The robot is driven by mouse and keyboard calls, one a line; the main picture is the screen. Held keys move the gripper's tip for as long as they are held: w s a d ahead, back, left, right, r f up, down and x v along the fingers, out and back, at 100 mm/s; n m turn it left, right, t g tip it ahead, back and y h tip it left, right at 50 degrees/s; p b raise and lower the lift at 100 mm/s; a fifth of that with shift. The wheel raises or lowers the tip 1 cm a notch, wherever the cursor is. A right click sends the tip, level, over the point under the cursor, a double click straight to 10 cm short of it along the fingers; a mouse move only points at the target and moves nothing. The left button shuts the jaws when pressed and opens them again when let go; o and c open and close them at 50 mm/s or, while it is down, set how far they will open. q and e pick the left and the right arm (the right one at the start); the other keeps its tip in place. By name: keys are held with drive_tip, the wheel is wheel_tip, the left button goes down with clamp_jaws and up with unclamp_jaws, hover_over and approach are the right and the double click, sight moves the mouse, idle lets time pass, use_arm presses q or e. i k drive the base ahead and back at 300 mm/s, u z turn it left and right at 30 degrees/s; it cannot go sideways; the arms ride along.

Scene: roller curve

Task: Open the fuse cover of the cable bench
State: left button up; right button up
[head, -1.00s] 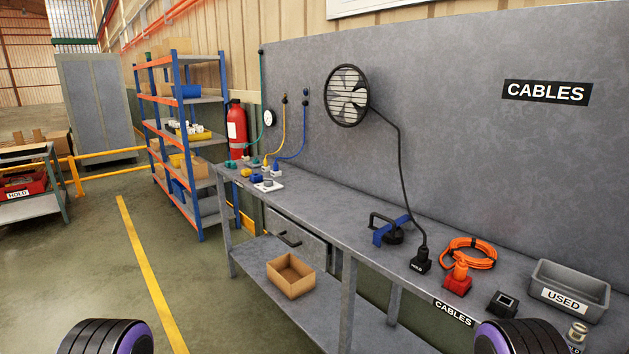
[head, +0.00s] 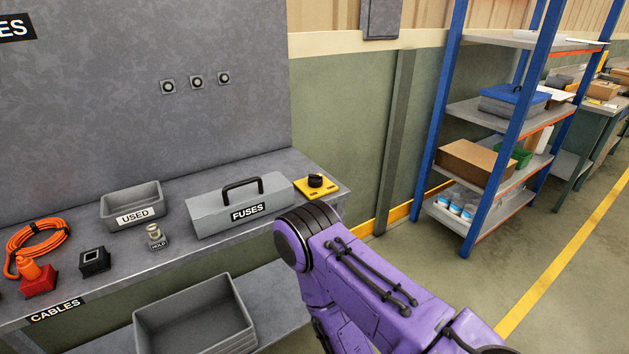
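The fuse box is a grey case labelled FUSES (head: 217,211) near the right end of the cable bench (head: 166,246) in the head view. Its sloped lid, the cover, is down and has a black arched handle (head: 242,189) on top. A purple arm link of mine reaches in from the lower right, in front of the bench's right end and close to the case. No fingertips of either gripper show, so I cannot see whether they are open or shut.
A grey USED bin (head: 132,204), a small HOLD item (head: 156,237), a black socket block (head: 94,260) and an orange cable coil (head: 38,239) stand left of the case. A yellow plate with a black knob (head: 315,185) is right of it. A grey crate (head: 194,316) sits below.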

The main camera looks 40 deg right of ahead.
sight(212, 212)
drive_tip(key=z, duration=0.75)
drive_tip(key=i, duration=1.2)
drive_tip(key=u, duration=0.4)
